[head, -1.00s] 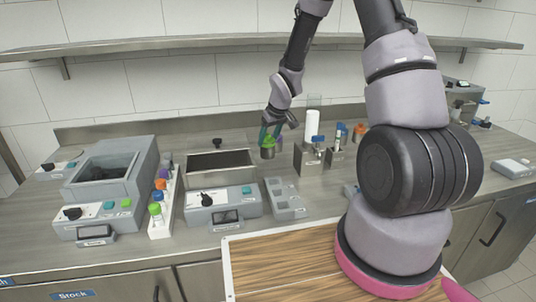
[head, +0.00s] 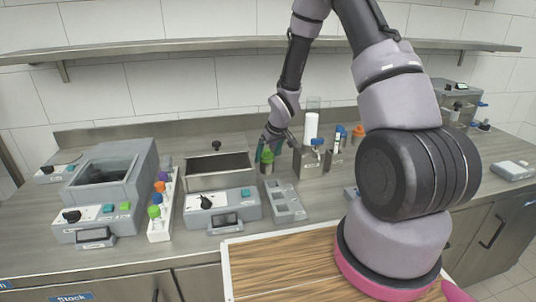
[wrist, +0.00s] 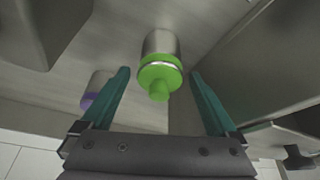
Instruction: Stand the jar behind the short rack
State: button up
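The jar (head: 267,165) is a small metal one with a bright green knobbed lid. It appears to stand upright on the counter behind the short grey slotted rack (head: 281,206), between the open metal basin and the dispensers. In the wrist view the jar (wrist: 160,55) sits between my two teal fingers, with a gap on each side. My gripper (wrist: 160,78) is open. In the head view my gripper (head: 270,147) is at the jar's lid and partly covers it.
A purple-lidded container (wrist: 92,97) stands near the left finger. The metal basin (head: 218,181) is left of the jar; dispensers (head: 311,156) with blue tops are right. A white rack (head: 160,228) of colored-cap bottles is farther left. Counter around the jar is narrow.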

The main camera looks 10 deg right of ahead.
jog(key=shift+s+r, duration=0.1)
jog(key=shift+r, duration=0.4)
jog(key=s+d+r+m+h, duration=0.15)
jog(key=s+r, duration=0.35)
jog(key=r, duration=0.5)
jog(key=s+d+r+m+t, duration=0.1)
jog(key=s+d+r+m, duration=0.2)
jog(key=r, duration=0.6)
jog(key=s+d+r, duration=0.2)
jog(key=s+r, duration=0.4)
jog(key=r, duration=0.4)
jog(key=s+r+m+t+y, duration=0.1)
jog(key=s+r+m, duration=0.1)
jog(key=s+r, duration=0.2)
jog(key=s+a+r+m+y, duration=0.1)
jog(key=s+r, duration=0.4)
jog(key=s, duration=0.6)
jog(key=shift+s+r+m+t, duration=0.15)
jog(key=shift+r+m+t, duration=0.2)
jog(key=shift+m, duration=0.2)
